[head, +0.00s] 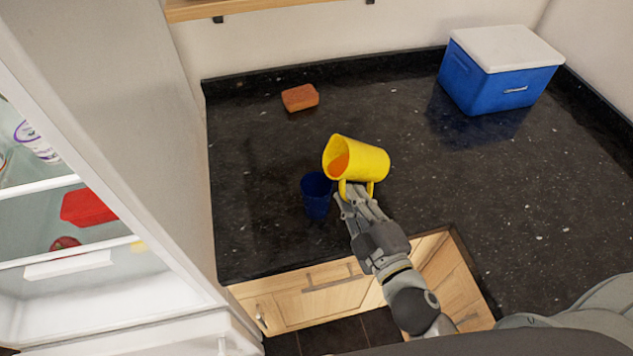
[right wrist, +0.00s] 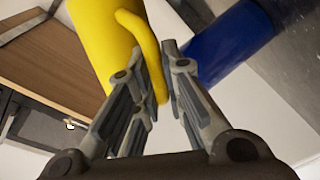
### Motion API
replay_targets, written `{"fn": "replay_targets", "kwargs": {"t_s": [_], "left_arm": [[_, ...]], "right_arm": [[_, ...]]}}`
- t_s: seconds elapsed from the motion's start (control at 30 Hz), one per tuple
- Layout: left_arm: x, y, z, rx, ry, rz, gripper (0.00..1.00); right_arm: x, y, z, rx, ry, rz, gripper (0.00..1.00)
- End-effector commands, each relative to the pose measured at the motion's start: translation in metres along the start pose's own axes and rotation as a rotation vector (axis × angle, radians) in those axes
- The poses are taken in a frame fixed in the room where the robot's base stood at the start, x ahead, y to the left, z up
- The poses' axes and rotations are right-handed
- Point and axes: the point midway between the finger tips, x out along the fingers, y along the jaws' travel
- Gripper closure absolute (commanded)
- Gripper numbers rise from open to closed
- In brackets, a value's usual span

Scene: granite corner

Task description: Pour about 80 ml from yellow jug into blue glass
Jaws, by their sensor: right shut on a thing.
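The yellow jug (head: 369,161) is tilted to the left in the head view, with its mouth toward the blue glass and orange liquid visible inside. My right gripper (head: 351,192) is shut on the jug's handle, and the jug is held up off the counter. The blue glass (head: 317,199) stands upright just left of and below the jug's mouth. In the right wrist view the jug (right wrist: 98,30) and its handle are at the fingers (right wrist: 155,95), with the blue glass (right wrist: 232,45) to the right. I see no stream, and the glass's contents are too dark to tell. My left gripper is out of view.
A brown sponge-like block (head: 300,97) lies at the back of the black granite counter (head: 480,190). A blue cool box with a white lid (head: 497,80) stands at the back right. An open fridge (head: 90,240) is at the left. The counter right of the jug is clear.

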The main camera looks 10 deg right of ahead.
Motion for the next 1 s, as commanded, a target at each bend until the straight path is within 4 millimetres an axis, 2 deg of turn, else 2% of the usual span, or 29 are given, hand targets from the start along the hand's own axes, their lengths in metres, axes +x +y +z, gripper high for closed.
{"fn": "replay_targets", "kwargs": {"t_s": [1.0], "left_arm": [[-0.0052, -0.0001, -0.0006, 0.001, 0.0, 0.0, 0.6]], "right_arm": [[-0.0002, 0.0057, -0.0009, -0.13, -0.005, 0.01, 1.0]]}}
